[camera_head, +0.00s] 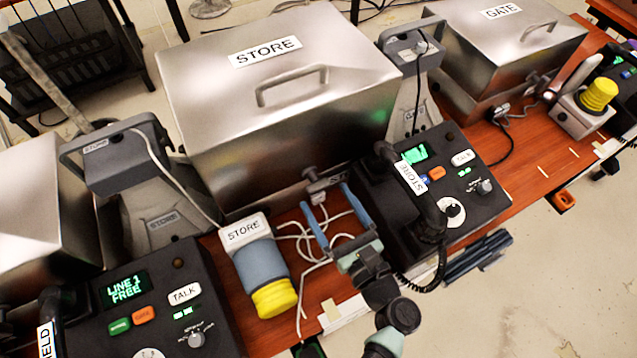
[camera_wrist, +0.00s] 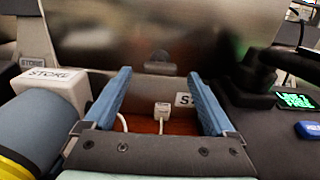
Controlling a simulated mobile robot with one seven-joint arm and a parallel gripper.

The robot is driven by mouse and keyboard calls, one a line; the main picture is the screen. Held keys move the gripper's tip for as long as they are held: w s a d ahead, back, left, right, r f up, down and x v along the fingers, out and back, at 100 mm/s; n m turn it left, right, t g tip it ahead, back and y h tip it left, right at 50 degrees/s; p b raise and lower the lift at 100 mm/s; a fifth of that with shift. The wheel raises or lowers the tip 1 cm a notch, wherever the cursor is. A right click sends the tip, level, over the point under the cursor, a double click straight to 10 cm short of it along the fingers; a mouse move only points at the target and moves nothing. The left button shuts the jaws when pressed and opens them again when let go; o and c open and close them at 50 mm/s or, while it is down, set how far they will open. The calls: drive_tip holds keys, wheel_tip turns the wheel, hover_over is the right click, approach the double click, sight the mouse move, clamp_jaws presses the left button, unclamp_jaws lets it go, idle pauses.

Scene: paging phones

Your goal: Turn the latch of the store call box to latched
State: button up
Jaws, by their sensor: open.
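The store call box is a large brushed-metal box (camera_head: 225,135) with a STORE label and a lid handle, its lid down. A small dark latch-like fitting (camera_head: 310,173) is low on its front; a dark rounded piece shows in the wrist view (camera_wrist: 158,57). I cannot tell which way the latch is turned. My gripper (camera_head: 325,196) is open and empty, its two blue fingers pointing at the box front. In the wrist view the fingers (camera_wrist: 159,74) stand either side of the fitting, with no contact visible.
A white plug (camera_wrist: 162,112) with a cable lies between the fingers. A STORE handset (camera_head: 262,265) with blue and yellow parts stands left, a black STORE phone (camera_head: 460,205) right. Loose white cable lies on the wooden table (camera_head: 515,185). A GATE box (camera_head: 490,70) stands at right.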

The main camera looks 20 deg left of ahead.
sight(321, 191)
drive_tip(key=shift+x, duration=2.15)
drive_tip(key=shift+c, duration=0.3)
drive_tip(key=c, duration=1.3)
